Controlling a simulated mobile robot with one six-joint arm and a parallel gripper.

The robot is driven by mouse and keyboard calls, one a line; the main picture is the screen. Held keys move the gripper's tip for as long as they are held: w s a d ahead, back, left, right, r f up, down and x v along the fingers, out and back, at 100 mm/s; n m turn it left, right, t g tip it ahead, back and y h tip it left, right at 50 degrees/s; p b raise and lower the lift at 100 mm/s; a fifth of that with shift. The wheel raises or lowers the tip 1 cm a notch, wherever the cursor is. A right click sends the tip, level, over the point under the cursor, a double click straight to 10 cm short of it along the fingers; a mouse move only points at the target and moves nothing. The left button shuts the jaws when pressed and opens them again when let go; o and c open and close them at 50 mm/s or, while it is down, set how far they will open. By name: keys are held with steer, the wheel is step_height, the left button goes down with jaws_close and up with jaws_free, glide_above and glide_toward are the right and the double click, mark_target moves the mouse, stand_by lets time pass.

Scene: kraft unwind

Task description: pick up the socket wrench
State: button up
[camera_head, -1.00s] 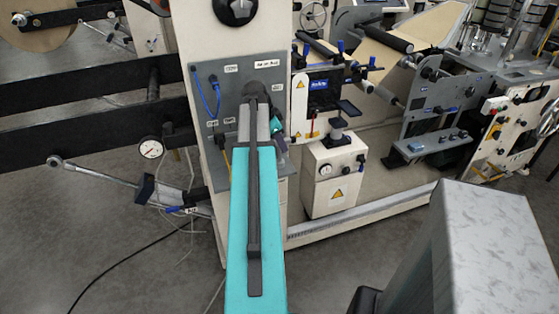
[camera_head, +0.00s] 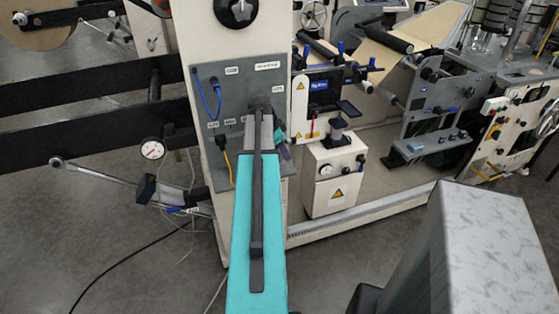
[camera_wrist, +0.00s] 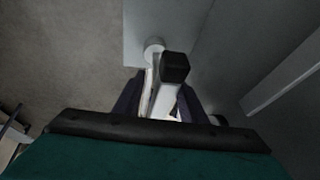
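My gripper (camera_head: 283,150) is mostly hidden behind my teal arm in the head view, in front of the grey panel. In the wrist view its two dark fingers (camera_wrist: 162,90) stand apart on either side of a pale metallic bar (camera_wrist: 163,100). The bar has a dark square end (camera_wrist: 175,67); it may be the socket wrench, but I cannot tell for sure. Whether the fingers touch the bar is not clear. No socket wrench can be made out in the head view, where my arm covers part of the panel.
The grey panel (camera_head: 230,92) carries blue and yellow cables. A dial gauge (camera_head: 152,148) and a ring-ended rod (camera_head: 95,173) are at the left. A white box (camera_head: 335,175) stands right of my arm. Black beams (camera_head: 80,70) cross the left side.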

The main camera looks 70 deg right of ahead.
steer(key=shift+d+f, duration=0.1)
steer(key=shift+f, duration=0.15)
stand_by(0.4)
jaws_close()
